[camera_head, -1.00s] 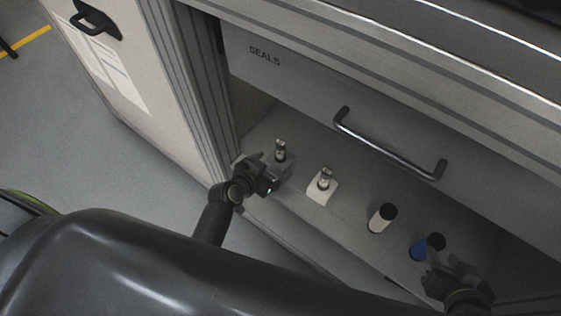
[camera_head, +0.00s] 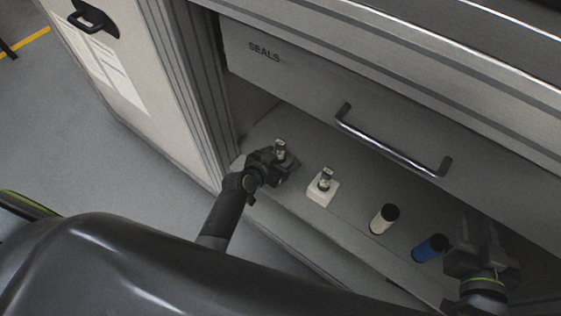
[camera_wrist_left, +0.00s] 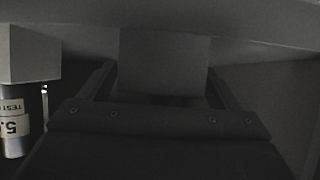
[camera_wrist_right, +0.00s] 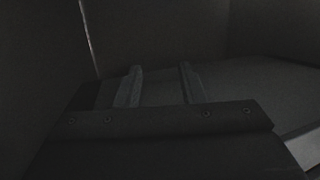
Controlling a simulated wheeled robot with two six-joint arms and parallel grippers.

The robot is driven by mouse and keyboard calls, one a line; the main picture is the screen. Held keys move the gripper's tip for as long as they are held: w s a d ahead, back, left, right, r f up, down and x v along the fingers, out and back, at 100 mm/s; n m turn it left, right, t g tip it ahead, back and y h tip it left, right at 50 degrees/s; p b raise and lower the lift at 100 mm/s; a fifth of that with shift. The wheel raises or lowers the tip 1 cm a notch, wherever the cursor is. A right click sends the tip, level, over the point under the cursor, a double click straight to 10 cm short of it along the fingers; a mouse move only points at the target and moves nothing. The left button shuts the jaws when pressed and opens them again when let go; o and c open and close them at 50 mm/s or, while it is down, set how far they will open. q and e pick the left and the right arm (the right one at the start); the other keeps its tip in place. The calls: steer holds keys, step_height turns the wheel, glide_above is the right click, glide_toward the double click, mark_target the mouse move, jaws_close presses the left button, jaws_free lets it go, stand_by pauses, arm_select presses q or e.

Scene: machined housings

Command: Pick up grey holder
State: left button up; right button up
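The grey holder carries a small upright vial (camera_head: 280,149) on the cabinet's shelf. In the head view the holder is mostly hidden by my left gripper (camera_head: 275,166), which has reached it. In the left wrist view a plain grey block, the holder (camera_wrist_left: 164,62), stands between the two spread fingers (camera_wrist_left: 161,82). The fingers are close to its sides; whether they press on it is not clear. My right gripper (camera_head: 480,232) is at the right of the shelf with its fingers apart. The right wrist view shows nothing between them (camera_wrist_right: 158,84).
A white holder (camera_head: 318,194) with a vial stands just right of the grey one; it also shows in the left wrist view (camera_wrist_left: 28,55). A white cylinder (camera_head: 382,220) and a blue cylinder (camera_head: 427,250), both with black ends, lie further right. A drawer handle (camera_head: 390,150) juts out above.

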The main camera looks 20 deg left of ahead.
arm_select(q)
steer(key=c, duration=0.9)
steer(key=shift+r, duration=0.1)
steer(key=shift+c, duration=0.2)
